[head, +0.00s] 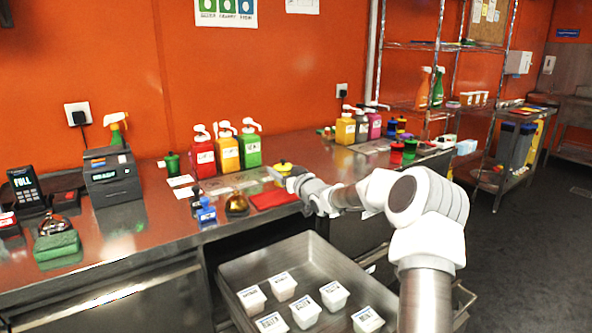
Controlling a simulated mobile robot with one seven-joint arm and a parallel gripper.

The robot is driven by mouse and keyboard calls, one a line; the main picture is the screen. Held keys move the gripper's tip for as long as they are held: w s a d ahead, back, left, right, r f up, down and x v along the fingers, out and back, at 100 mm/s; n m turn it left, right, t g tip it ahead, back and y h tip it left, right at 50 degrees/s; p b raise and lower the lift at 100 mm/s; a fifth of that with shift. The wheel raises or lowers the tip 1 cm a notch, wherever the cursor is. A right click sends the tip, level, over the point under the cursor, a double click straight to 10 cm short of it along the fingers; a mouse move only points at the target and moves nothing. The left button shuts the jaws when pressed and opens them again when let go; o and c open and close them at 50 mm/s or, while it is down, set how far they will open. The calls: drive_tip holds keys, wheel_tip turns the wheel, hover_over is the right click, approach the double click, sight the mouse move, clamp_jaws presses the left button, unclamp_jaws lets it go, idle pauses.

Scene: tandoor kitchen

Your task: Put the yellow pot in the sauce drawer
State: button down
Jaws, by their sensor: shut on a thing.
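The yellow pot (283,168) shows small at the tip of my gripper (287,174), over the counter near the red mat. My gripper is shut on it, though the fingers are small and partly hidden by the wrist. I cannot tell whether the pot touches the counter. A large metal drawer (240,281) stands open below the counter edge. Several white labelled tubs (333,294) sit in its front part; its back part looks bare. My arm hides part of its right side.
Red (203,156), yellow and green pump bottles stand at the back of the counter. A red mat (272,198), a blue stamp-like item (206,211) and a dark gold dome (237,205) lie near the front edge.

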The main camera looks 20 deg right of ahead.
drive_tip(key=f, duration=0.2)
drive_tip(key=a+f+b, duration=0.1)
drive_tip(key=shift+w, duration=0.4)
drive_tip(key=shift+f, duration=0.65)
drive_tip(key=shift+f+b, duration=0.1)
drive_tip(key=shift+b, duration=0.25)
drive_tip(key=shift+c, duration=2.2)
unclamp_jaws()
drive_tip(key=shift+f, duration=0.15)
drive_tip(key=o, duration=0.4)
drive_tip(key=shift+o, duration=0.2)
